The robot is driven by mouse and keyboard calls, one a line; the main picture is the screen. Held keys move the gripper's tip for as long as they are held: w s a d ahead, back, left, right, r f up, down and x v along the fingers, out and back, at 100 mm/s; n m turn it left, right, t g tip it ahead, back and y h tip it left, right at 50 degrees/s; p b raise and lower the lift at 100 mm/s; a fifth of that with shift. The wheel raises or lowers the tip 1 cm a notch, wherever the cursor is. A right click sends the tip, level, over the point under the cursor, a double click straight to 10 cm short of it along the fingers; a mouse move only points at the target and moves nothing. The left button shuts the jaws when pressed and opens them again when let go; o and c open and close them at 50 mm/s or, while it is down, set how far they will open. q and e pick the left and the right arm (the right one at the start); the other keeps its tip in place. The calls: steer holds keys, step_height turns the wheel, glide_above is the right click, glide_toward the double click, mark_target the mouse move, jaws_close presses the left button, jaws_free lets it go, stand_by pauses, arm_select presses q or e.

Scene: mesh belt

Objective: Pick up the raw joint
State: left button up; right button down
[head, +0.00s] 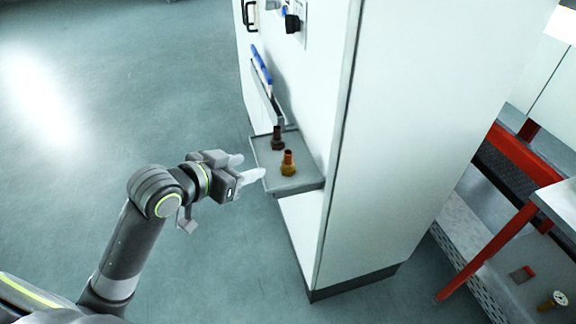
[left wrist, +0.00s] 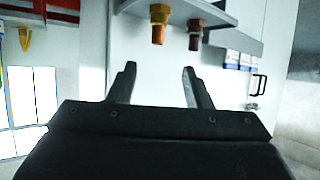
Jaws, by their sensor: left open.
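Two joints stand upright on a small grey shelf (head: 268,158) on the side of a white cabinet. One is brass-yellow with a copper-coloured top (head: 288,164); the other is dark reddish-brown (head: 277,140) and stands behind it. I cannot tell for sure which is the raw joint. In the left wrist view the brass joint (left wrist: 159,22) and the dark joint (left wrist: 195,36) hang upside down from the picture's top. My left gripper (head: 250,166) is open and empty at the shelf's left edge, apart from both joints. It also shows in the left wrist view (left wrist: 158,76). My right gripper is out of view.
The white cabinet (head: 420,120) rises right behind the shelf. A holder with blue-labelled items (head: 262,72) is fixed beyond the joints. A red-framed bench (head: 490,255) with a gauge (head: 553,301) stands at the right. The floor at left is clear.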

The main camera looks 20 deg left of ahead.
mark_target(285, 158)
arm_select(q)
steer(key=x, duration=1.1)
steer(key=shift+w+d+p, duration=0.1)
steer(key=shift+w+p, duration=0.15)
steer(key=shift+p, duration=0.05)
steer(key=shift+w+d+f, duration=0.3)
steer(key=shift+w, duration=0.15)
steer(key=shift+p+x, duration=0.55)
steer(key=shift+x, duration=1.7)
steer(key=shift+s+f, duration=0.15)
jaws_close()
